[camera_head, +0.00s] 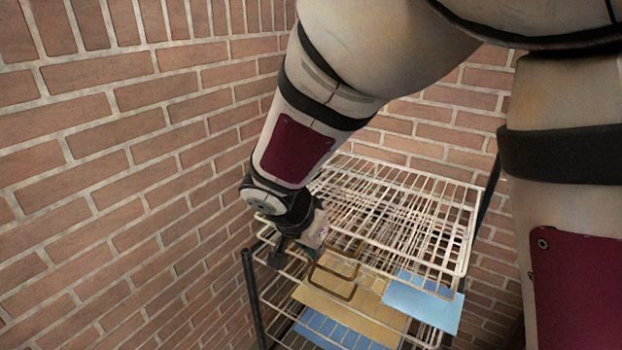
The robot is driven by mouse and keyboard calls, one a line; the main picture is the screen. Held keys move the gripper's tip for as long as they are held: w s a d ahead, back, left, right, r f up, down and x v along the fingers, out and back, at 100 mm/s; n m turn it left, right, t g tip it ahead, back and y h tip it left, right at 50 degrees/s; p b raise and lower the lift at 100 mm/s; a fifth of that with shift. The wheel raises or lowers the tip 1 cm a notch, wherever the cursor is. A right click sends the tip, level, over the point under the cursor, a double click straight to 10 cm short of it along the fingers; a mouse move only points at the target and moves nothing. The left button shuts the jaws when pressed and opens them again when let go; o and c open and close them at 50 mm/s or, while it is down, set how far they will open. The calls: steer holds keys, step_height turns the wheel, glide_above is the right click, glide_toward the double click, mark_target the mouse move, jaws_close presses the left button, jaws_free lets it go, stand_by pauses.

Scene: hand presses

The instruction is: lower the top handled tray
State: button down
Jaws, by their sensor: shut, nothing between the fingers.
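A wire rack holds white wire shelves, with the top shelf (445,180) at the upper right. Below it is a flat yellow panel (365,312), with brown loop handles at its left: an upper handle (350,268) and a lower handle (330,292). I cannot tell whether both handles belong to one tray or to separate trays. My gripper (277,260) is shut and empty at the rack's left front corner, left of the handles and apart from them. The wrist partly hides the top shelf's left side.
A light blue sheet (424,302) lies at the right below the top shelf, and another blue sheet (345,332) lies lower down. A dark rack post (252,295) stands at the left front. A brick wall (120,190) is close on the left.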

steer(key=s+a+r, duration=0.1)
steer(key=s+a, duration=0.4)
steer(key=s, duration=0.2)
steer(key=s+d+r+n+g+y+p, duration=0.1)
steer(key=s+d+r, duration=0.2)
steer(key=d+r, duration=0.4)
steer(key=s+d+r+n+g+p, duration=0.1)
steer(key=s+d+r, duration=0.3)
steer(key=d, duration=0.5)
steer(key=s+d+r+n+y+p, duration=0.1)
steer(key=s+d+r+n, duration=0.1)
steer(key=s, duration=0.3)
steer(key=s+d+r+n+t+y, duration=0.1)
steer(key=s+d+r+n, duration=0.1)
steer(key=s, duration=0.4)
steer(key=shift+s+d+r+n+p, duration=0.25)
steer(key=shift+d+r+n+p, duration=0.25)
steer(key=shift+d, duration=0.55)
